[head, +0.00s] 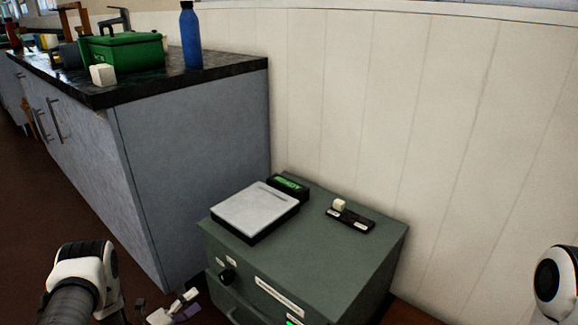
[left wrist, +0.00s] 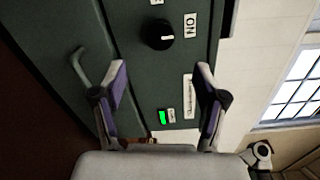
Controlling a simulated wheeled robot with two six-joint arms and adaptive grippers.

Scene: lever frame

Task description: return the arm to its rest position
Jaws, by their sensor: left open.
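My left gripper (head: 176,309) is low in the head view, in front of the green cabinet (head: 330,275) and left of its front face. In the left wrist view my left gripper (left wrist: 162,78) is open, with its two purple-padded fingers apart and nothing between them but the cabinet front beyond. The fingers appear clear of the black knob (left wrist: 157,35) and the lit green indicator (left wrist: 162,117). My right gripper is not in view; only a white part of my right arm shows at the right edge of the head view.
On the cabinet sit a flat scale (head: 255,212) with a lit display (head: 289,185) and a small black unit (head: 352,218) with a pale block. A grey counter (head: 195,160) at left bears a green box (head: 125,50) and blue bottle (head: 190,38). A drawer handle (left wrist: 80,66) sticks out.

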